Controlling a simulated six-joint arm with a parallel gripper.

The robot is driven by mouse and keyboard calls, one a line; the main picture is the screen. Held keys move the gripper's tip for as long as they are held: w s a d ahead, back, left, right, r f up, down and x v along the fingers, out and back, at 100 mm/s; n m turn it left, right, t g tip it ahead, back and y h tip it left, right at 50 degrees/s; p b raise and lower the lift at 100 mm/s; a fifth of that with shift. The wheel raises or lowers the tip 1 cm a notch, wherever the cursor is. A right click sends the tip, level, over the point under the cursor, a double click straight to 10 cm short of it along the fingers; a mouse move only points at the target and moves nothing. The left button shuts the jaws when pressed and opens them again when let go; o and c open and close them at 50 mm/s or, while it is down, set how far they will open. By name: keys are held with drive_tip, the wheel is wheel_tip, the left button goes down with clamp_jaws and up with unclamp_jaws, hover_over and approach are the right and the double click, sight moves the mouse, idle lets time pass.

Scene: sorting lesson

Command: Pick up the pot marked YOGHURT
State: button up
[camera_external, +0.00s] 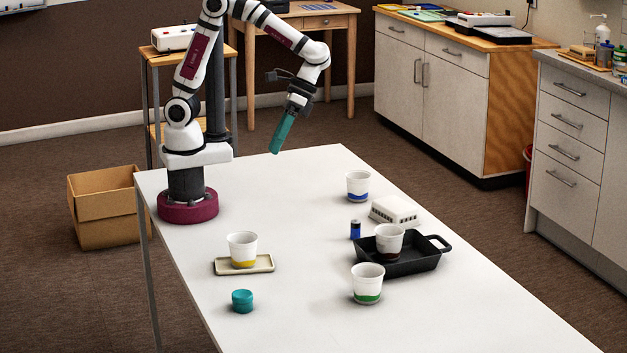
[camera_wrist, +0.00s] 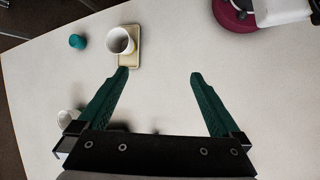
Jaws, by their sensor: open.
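Several white pots stand upright on the table, and I cannot read the word YOGHURT on any. One has a blue band (camera_external: 358,186), one a green band (camera_external: 367,284). A yellow-banded pot (camera_external: 242,249) stands on a small beige tray (camera_external: 234,267); in the wrist view this pot (camera_wrist: 120,41) is beyond my left fingertip. A dark brown-banded pot (camera_external: 389,242) stands in a black pan (camera_external: 424,263). Another pot (camera_wrist: 68,117) is partly hidden by my left finger. My gripper (camera_external: 275,151) is open, empty and above the table's far edge; its teal fingers are apart in the wrist view (camera_wrist: 160,74).
A teal lidded jar (camera_external: 242,301) stands in front of the tray. A small blue cylinder (camera_external: 355,230) and a white vented box (camera_external: 394,210) are near the pan. The white table (camera_external: 290,205) is bare between my base and the blue-banded pot.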

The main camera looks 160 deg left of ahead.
drive_tip(key=s+a+f+n+t, duration=0.35)
drive_tip(key=a+n, duration=0.25)
drive_tip(key=a, duration=0.3)
drive_tip(key=s+a+f+n+t, duration=0.35)
drive_tip(key=s+a+n, duration=0.2)
drive_tip(key=a, duration=0.35)
drive_tip(key=s+a+f+n+t+y, duration=0.25)
drive_tip(key=s+a+n, duration=0.25)
drive_tip(key=s, duration=0.3)
drive_tip(key=n+t+y, duration=0.3)
drive_tip(key=n+y, duration=0.1)
drive_tip(key=n, duration=0.2)
approach(363, 188)
drive_tip(key=x, duration=0.6)
drive_tip(key=shift+w+a+f, duration=0.1)
drive_tip(key=shift+w+f, duration=0.1)
drive_tip(key=shift+w, duration=0.1)
drive_tip(key=c, duration=1.1)
